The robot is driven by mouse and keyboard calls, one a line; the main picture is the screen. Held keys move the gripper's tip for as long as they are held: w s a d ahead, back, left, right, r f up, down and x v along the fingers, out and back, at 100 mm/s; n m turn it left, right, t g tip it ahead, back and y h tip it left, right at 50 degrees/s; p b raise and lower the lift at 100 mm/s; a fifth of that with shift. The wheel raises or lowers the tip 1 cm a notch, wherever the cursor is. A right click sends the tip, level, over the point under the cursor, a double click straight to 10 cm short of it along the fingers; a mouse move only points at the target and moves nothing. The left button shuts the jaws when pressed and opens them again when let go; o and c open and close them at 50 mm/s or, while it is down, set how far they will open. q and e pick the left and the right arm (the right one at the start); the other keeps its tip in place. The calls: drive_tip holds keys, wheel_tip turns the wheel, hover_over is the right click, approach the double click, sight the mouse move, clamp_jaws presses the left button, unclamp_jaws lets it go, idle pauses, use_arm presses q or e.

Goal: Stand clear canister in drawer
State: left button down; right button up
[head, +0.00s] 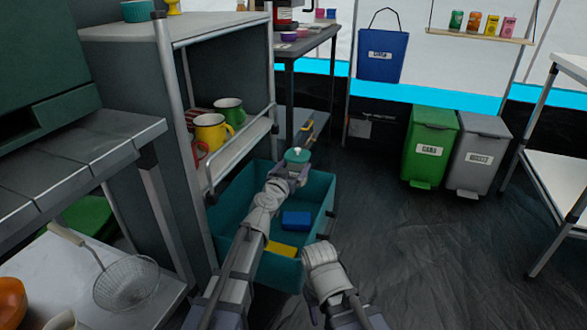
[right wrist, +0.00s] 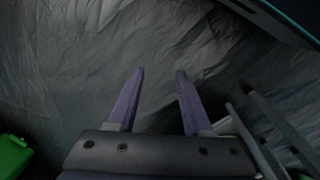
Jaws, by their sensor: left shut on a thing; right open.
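My left gripper (head: 292,172) is shut on a canister (head: 298,155) with a green lid and a pale knob. It holds it over the far part of the open teal drawer (head: 318,190). The canister looks upright; its lower body is hidden by the gripper. Inside the drawer a blue block-like thing (head: 296,219) and a yellow one (head: 281,249) lie nearer to me. My right arm is beside the drawer's near right corner in the head view. In the right wrist view my right gripper (right wrist: 160,75) is open and empty above the dark floor.
The shelf cabinet (head: 247,135) with yellow (head: 211,132) and green (head: 229,111) mugs stands left of the drawer. A green bin (head: 430,148) and a grey bin (head: 479,152) stand at the back right. The floor (head: 430,250) right of the drawer is clear.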

use_arm(q)
drive_tip(key=shift+f+b, duration=0.35)
drive_tip(key=shift+f, duration=0.1)
unclamp_jaws()
drive_tip(key=shift+r, duration=0.2)
drive_tip(key=shift+r+p, duration=0.5)
drive_tip(key=shift+p, duration=0.2)
drive_tip(key=v, duration=1.2)
drive_tip(key=shift+p, duration=0.4)
